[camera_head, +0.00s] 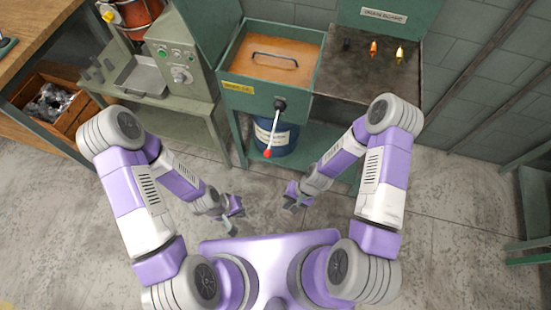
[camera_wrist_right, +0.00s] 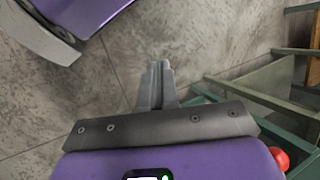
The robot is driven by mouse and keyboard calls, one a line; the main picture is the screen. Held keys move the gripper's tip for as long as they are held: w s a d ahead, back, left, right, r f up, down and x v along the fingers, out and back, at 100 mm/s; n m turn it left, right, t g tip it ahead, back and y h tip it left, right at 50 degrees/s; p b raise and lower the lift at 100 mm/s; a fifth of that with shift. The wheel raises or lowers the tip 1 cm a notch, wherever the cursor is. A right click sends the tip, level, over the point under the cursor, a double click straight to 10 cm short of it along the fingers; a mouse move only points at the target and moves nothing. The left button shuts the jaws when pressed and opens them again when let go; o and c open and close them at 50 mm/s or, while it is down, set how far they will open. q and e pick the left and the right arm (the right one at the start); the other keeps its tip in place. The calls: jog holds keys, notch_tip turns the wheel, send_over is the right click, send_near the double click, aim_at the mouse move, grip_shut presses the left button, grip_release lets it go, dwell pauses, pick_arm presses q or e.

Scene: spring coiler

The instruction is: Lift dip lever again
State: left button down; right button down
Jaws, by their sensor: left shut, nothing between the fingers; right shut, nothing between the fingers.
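In the right wrist view a red knob (camera_wrist_right: 281,158) shows partly at the lower right. My left gripper (camera_head: 231,226) is shut and empty, below and left of the lever, apart from it. My right gripper (camera_head: 291,206) is shut and empty, below and right of the knob; its closed fingers (camera_wrist_right: 157,82) show in the right wrist view.
The tank holds orange liquid with a dark handle (camera_head: 275,60) over it. A blue drum (camera_head: 284,136) stands below. A dark bench (camera_head: 354,82) with small coloured pieces is at right, a grey-green machine (camera_head: 176,70) at left. Floor around my grippers is clear.

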jog(key=w+a+f+m+g+y+b, duration=0.1)
jog(key=w+a+f+m+y+b, duration=0.25)
jog(key=w+f+y, duration=0.2)
jog(key=w+a+f+m+y+b, duration=0.3)
jog(key=w+a+f+m+y, duration=0.15)
jog(key=w, duration=0.25)
jog(key=w+d+r+m+t+y+b, duration=0.1)
jog(key=w+d+m+t+y+b, duration=0.3)
jog(key=d, duration=1)
jog(key=w+t+y, duration=0.1)
jog(key=t+y, duration=0.2)
jog(key=y, duration=0.1)
jog(key=shift+d+t+y+b, duration=0.3)
jog(key=shift+y+b, duration=0.1)
jog(key=shift+r, duration=0.1)
